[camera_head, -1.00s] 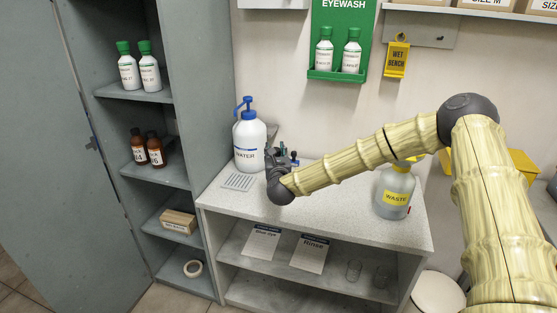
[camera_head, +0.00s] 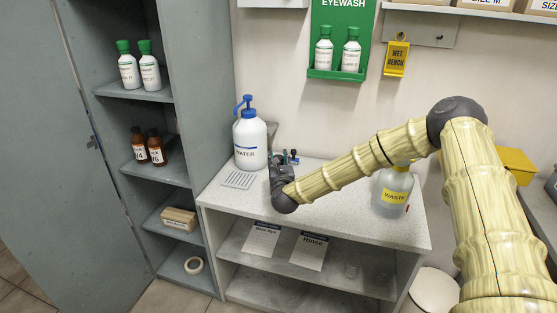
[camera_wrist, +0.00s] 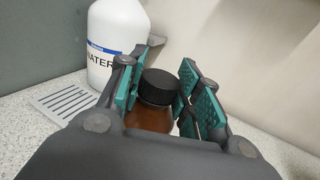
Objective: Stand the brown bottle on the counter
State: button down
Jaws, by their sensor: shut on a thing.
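The brown bottle (camera_wrist: 150,118) with a black ribbed cap stands between the teal pads of my gripper (camera_wrist: 156,80) in the wrist view, roughly upright. The pads close on it from both sides. Its base is hidden, so I cannot tell whether it touches the counter. In the head view, my gripper (camera_head: 279,168) is low over the back left of the speckled counter (camera_head: 325,205), and it hides the bottle there.
A white WATER bottle (camera_head: 250,140) with a blue pump stands just left of my gripper, behind a slotted grate (camera_head: 239,180). A WASTE bottle (camera_head: 391,192) stands at the counter's right. Brown bottles (camera_head: 147,146) stand on a cabinet shelf. The counter's front middle is clear.

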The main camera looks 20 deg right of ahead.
jog(key=c, duration=1)
grip_release()
jog(key=shift+r, duration=0.1)
jog(key=shift+s, duration=0.2)
jog(key=s+a+b, duration=0.2)
jog(key=s+b, duration=0.1)
jog(key=s, duration=0.8)
jog(key=s+a+f+n+g+y, duration=0.2)
jog(key=s+a+f+n+g, duration=0.15)
jog(key=s+f+n, duration=0.45)
jog(key=s+a+f+n+g+y, duration=0.2)
jog(key=s+a+f+n, duration=0.35)
jog(key=f, duration=0.35)
jog(key=s+a+f+n+g+y, duration=0.2)
jog(key=s+a+f+n, duration=0.2)
jog(key=s+f+n, duration=0.4)
jog(key=s+d+f+n+g+h, duration=0.1)
jog(key=s+d+f+n+g, duration=0.2)
jog(key=s, duration=0.7)
jog(key=s+d+f+n+g, duration=0.3)
jog(key=s+d+f+n, duration=0.1)
jog(key=s+n, duration=0.4)
jog(key=s+d+f+n+g+h, duration=0.1)
jog(key=s+d+f+n+g, duration=0.2)
jog(key=s, duration=0.9)
jog(key=shift+s+d+f+n+g+h, duration=0.3)
jog(key=shift+f+n+g, duration=0.25)
jog(key=shift+f+n, duration=0.55)
